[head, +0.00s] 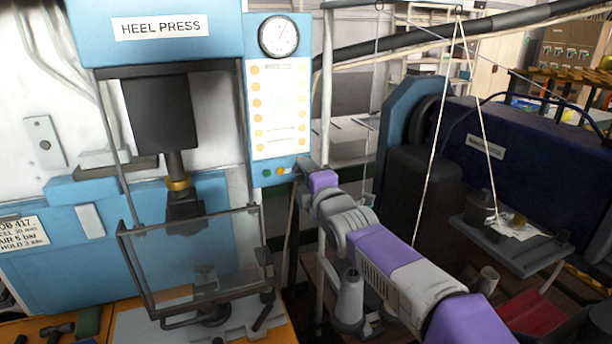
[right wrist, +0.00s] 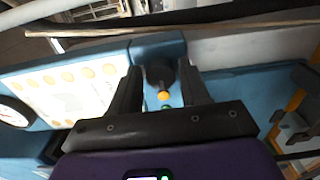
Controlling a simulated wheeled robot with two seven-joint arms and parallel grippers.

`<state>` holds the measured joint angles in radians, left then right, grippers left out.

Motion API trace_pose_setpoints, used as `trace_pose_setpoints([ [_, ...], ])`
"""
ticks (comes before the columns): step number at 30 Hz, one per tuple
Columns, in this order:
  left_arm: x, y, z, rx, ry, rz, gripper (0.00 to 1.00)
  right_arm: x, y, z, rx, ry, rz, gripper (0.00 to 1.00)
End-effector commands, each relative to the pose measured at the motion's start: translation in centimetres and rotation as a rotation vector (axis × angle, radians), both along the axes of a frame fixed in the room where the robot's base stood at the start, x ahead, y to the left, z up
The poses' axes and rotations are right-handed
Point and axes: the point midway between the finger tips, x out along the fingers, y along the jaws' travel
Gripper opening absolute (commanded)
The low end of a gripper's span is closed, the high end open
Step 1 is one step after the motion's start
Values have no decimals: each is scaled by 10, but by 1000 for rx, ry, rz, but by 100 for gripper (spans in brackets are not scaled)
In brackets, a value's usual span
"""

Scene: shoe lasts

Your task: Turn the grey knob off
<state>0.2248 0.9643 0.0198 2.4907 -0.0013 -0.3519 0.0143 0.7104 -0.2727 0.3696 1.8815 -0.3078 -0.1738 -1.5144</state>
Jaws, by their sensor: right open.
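The grey knob (right wrist: 159,73) is a dark round knob on the blue edge of the press's control panel, seen in the right wrist view. My right gripper (right wrist: 158,69) is open, with one finger on each side of the knob; I cannot tell whether they touch it. In the head view my right gripper (head: 300,171) is at the lower right corner of the control panel (head: 281,100) and hides the knob. The knob's setting cannot be read. My left gripper is not in view.
An orange light (right wrist: 163,95) and a green light (right wrist: 167,107) sit beside the knob. The heel press (head: 165,110) has a clear guard (head: 195,260) below and left of my right gripper. A thin post (head: 327,90) stands just right of the panel.

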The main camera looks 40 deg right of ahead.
Motion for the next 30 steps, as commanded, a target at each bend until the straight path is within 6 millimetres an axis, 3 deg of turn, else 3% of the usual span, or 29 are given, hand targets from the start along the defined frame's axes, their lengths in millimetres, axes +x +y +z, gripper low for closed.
trace_pose_setpoints([
  [5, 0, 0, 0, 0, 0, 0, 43, -14, 6, 1, -3, -1, 1, 46],
  [16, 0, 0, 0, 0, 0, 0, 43, -64, 21, 1, -1, -1, 0, 46],
  [30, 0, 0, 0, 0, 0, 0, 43, -72, 23, 0, -1, 0, 0, 46],
])
